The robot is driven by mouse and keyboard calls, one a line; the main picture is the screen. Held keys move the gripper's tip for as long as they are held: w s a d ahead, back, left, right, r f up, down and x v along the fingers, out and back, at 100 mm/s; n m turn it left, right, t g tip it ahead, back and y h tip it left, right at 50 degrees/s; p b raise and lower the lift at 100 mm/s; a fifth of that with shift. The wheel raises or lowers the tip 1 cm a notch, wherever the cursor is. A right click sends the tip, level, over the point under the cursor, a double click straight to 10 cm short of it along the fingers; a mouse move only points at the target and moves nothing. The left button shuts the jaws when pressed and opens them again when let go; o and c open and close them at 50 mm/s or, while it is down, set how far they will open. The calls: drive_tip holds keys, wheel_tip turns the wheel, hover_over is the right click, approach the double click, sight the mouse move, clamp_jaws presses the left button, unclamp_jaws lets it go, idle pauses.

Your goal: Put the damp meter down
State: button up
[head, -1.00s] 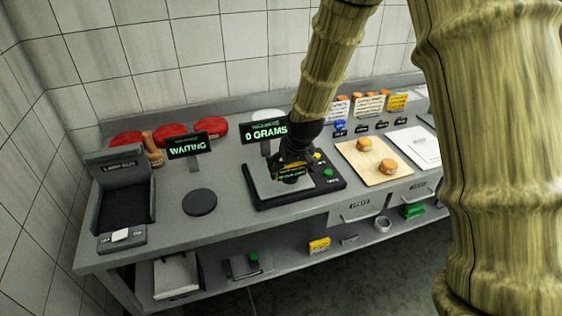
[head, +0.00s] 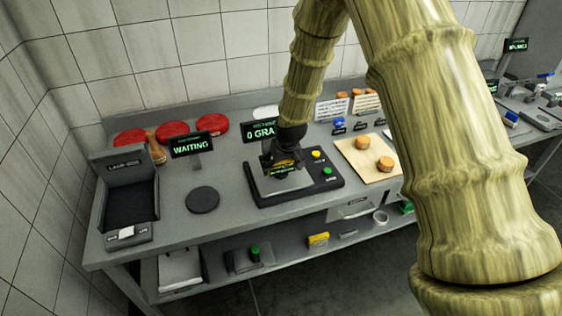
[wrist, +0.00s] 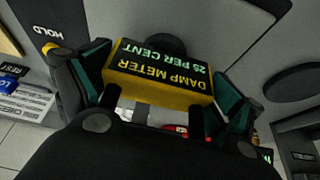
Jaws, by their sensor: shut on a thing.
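The damp meter (wrist: 160,75) is a yellow and black block with green lettering reading "DAMP METER 25 PER CENT". In the wrist view it sits between the green-padded fingers of my gripper (wrist: 158,85), which is shut on it. In the head view my gripper (head: 281,160) is above the scale (head: 262,197) on the bench, in front of the display (head: 259,132) whose visible part reads "0 GRA". The damp meter is small and partly hidden by the gripper there. I cannot tell whether it touches the scale.
A round dark pad (head: 202,200) lies left of the scale, below a "WAITING" display (head: 191,146). A wooden board (head: 358,153) with two small cheeses is to the right. An open dark box (head: 128,195) stands at the far left. Bare bench (head: 220,172) lies between pad and scale.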

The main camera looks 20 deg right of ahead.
drive_tip(key=shift+f, duration=0.1)
drive_tip(key=o, duration=1)
drive_tip(key=shift+r, duration=0.2)
